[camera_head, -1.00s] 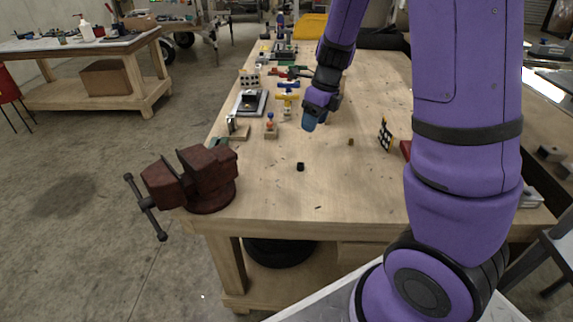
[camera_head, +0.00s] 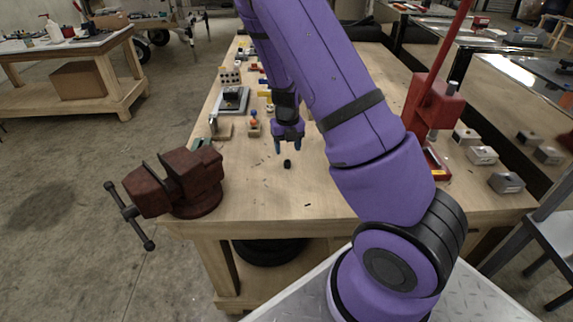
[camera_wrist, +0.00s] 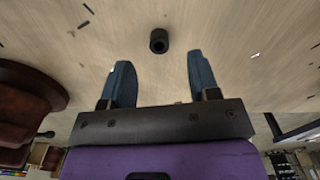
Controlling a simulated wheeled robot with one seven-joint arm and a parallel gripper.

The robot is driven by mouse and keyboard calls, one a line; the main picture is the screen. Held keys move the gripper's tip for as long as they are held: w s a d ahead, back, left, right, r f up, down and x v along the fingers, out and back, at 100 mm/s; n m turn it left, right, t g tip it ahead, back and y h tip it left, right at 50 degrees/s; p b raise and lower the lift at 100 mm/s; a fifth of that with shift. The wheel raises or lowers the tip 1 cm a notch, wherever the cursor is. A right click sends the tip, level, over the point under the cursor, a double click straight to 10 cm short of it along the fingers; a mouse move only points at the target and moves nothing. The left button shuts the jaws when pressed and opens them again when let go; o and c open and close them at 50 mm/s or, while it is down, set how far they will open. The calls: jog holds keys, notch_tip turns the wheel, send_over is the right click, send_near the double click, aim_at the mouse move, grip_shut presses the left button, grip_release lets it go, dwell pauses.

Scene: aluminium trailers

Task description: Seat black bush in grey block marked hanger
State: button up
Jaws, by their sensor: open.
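The black bush (camera_head: 287,164) stands on the wooden bench top, towards its near edge. In the wrist view the bush (camera_wrist: 159,41) shows a round end with a dark bore, beyond the fingertips and roughly midway between them. My gripper (camera_head: 288,148) is above and just behind the bush, pointing down. In the wrist view its blue fingers (camera_wrist: 158,68) are spread apart with nothing between them. Several grey blocks sit at the right of the head view, such as one at the front (camera_head: 506,182) and one behind it (camera_head: 482,155); I cannot read any marking on them.
A dark red vice (camera_head: 190,182) is fixed at the bench's left front corner. A red press (camera_head: 432,105) stands on the right. Small fixtures line the left edge, including a grey tray (camera_head: 233,101). The bench (camera_head: 260,203) around the bush is mostly clear, with small scraps.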

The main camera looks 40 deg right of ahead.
aim_at(287, 161)
jog(key=shift+s+a+f, duration=0.15)
jog(key=shift+f, duration=1.25)
jog(key=shift+s+a+f, duration=0.1)
jog(key=shift+f, duration=1.3)
jog(key=c, duration=1)
